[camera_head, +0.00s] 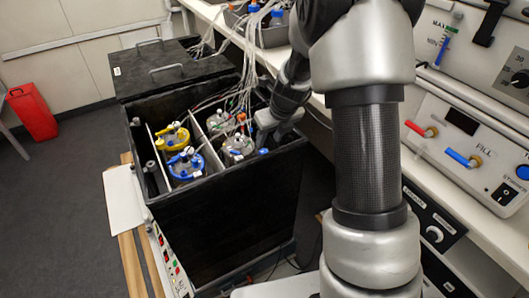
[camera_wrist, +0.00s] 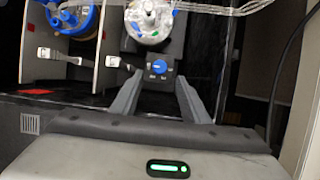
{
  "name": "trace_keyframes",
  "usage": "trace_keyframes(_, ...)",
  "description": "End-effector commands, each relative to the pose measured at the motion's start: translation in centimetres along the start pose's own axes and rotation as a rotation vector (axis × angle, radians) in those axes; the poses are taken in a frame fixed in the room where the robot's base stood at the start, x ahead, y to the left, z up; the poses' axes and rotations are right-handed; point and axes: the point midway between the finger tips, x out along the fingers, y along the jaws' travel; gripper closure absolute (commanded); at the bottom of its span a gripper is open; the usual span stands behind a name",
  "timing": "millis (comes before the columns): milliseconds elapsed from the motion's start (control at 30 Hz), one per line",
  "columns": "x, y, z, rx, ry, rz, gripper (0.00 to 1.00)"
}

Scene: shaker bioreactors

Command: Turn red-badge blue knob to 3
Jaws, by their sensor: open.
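A blue knob (camera_wrist: 159,67) on a dark block shows in the wrist view, just below a metal-topped vessel. My gripper (camera_wrist: 160,82) is open, with one finger on each side of the block and the knob between and slightly beyond them. I cannot tell whether the fingers touch anything. In the head view my gripper (camera_head: 268,126) points down into the right part of the black box, and a small blue spot (camera_head: 263,152), likely the knob, shows beside it. A red patch (camera_wrist: 36,91) lies at the left of the wrist view. The knob's markings are too small to read.
The open black box (camera_head: 215,235) holds a yellow-ringed vessel (camera_head: 172,137), a blue-ringed vessel (camera_head: 184,166) and metal-topped vessels (camera_head: 239,148) between upright dividers. Pale tubes run above them. A bench with control panels (camera_head: 470,150) stands at the right. The floor at left is mostly clear.

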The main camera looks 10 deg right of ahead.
Motion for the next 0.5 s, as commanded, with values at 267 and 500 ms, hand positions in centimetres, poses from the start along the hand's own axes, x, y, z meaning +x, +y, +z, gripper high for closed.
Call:
trace_keyframes(267,5.6,0.0,-0.1,0.0,0.001,0.001,0.58)
trace_keyframes(500,7.5,0.0,0.0,-0.001,0.001,0.001,0.58)
